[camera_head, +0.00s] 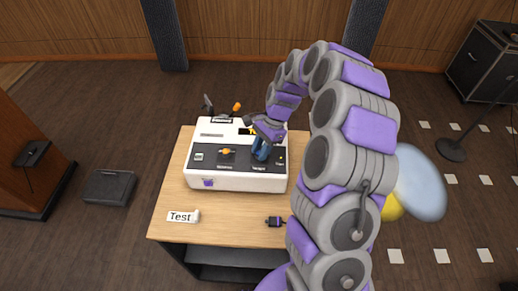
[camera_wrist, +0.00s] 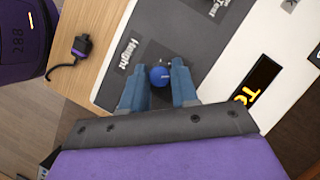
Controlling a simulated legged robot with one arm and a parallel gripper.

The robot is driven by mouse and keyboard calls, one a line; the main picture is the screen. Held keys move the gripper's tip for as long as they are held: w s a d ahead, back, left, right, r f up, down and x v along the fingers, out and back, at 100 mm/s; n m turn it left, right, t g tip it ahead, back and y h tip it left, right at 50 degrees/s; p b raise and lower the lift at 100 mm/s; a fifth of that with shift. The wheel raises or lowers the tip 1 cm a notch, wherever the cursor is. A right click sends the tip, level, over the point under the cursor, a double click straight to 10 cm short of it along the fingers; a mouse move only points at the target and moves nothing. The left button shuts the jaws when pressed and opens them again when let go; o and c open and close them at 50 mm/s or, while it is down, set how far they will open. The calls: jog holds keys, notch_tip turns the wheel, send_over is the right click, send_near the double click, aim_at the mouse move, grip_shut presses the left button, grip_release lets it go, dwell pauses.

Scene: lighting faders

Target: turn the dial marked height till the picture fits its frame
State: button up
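The blue round dial (camera_wrist: 160,75) shows in the wrist view on a dark grey panel, beside a label reading "Height" (camera_wrist: 128,53). My gripper (camera_wrist: 159,66) has one blue finger on each side of the dial. The dial nearly fills the gap between the fingertips, and I cannot tell whether they touch it. In the head view my gripper (camera_head: 262,150) reaches down to the right part of the white console (camera_head: 235,182) and hides this dial. The picture is a dark screen with yellow letters (camera_wrist: 257,80), cut off in the wrist view and mostly hidden by my arm in the head view.
An orange knob (camera_head: 227,152) sits left on the console panel. A "Test" block (camera_head: 182,216) and a small dark purple plug (camera_head: 274,221) lie on the wooden table (camera_head: 225,232). A black case (camera_head: 110,187) is on the floor at left.

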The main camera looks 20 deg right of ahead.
jog(key=shift+w+d, duration=0.1)
jog(key=shift+d, duration=0.5)
jog(key=c, duration=0.3)
jog(key=shift+c, duration=0.7)
jog(key=shift+a, duration=0.55)
grip_shut()
jog(key=o, duration=0.6)
grip_release()
jog(key=o, duration=0.3)
jog(key=shift+a, duration=0.3)
jog(key=shift+d+r, duration=0.15)
jog(key=shift+d, duration=0.25)
jog(key=p+v, duration=0.4)
jog(key=v, duration=1.2)
jog(key=shift+r, duration=0.4)
